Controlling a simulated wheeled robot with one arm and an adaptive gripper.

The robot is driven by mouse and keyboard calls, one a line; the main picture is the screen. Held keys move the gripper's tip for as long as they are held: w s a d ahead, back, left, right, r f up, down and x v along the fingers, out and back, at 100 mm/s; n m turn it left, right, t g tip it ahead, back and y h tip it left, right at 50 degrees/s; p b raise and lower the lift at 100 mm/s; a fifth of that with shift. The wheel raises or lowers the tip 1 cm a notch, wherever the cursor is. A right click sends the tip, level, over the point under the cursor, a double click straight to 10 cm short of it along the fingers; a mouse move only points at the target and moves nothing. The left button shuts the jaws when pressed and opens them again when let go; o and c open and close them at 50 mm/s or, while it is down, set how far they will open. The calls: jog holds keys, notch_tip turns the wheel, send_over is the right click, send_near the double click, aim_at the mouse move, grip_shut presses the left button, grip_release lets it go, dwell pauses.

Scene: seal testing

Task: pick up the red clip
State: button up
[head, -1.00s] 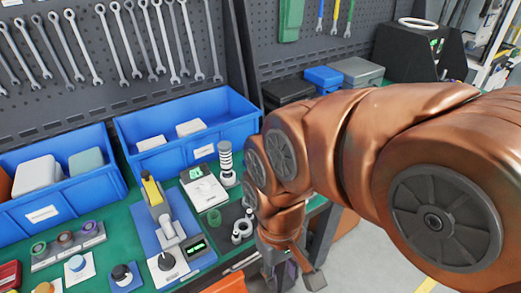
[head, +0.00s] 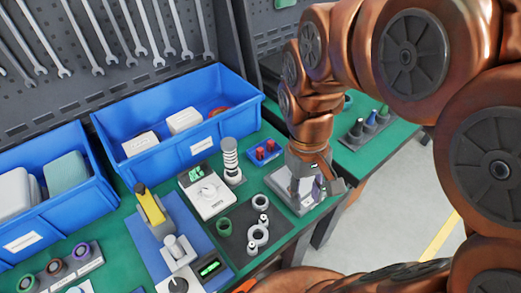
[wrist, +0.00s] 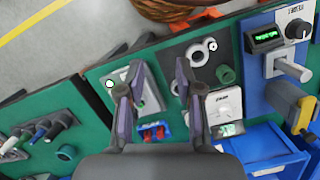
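Two small red pieces (head: 265,150), which look like clips, sit in a small blue tray (head: 253,141) on the green bench, between the white-and-grey ringed post and my arm. They also show in the wrist view as red pieces (wrist: 154,132) in the blue tray, below and between my fingers. My gripper (head: 318,188) hangs above a grey plate to the right of the tray. In the wrist view my gripper (wrist: 158,75) is open, with nothing between the fingers.
A blue bin (head: 178,130) stands behind the tray. A white device with a green display (head: 207,192), the ringed post (head: 231,160) and several metal rings (head: 258,235) are close by on the left. The grey plate (head: 298,205) lies near the bench edge.

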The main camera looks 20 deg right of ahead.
jog(key=w+r+n+p, duration=0.1)
jog(key=w, duration=0.8)
jog(key=n+g+h+p, duration=0.1)
jog(key=n+p, duration=0.1)
send_over(260, 154)
jog(key=s, duration=0.3)
notch_tip(260, 154, down, 5)
jog(key=w+a+f+n+p, duration=0.2)
jog(key=w+f, duration=0.5)
jog(key=w, duration=0.1)
jog(key=shift+g+h, duration=0.4)
jog(key=shift+p+x, duration=1.25)
jog(key=shift+x, duration=2.85)
jog(key=shift+d, duration=0.2)
grip_shut()
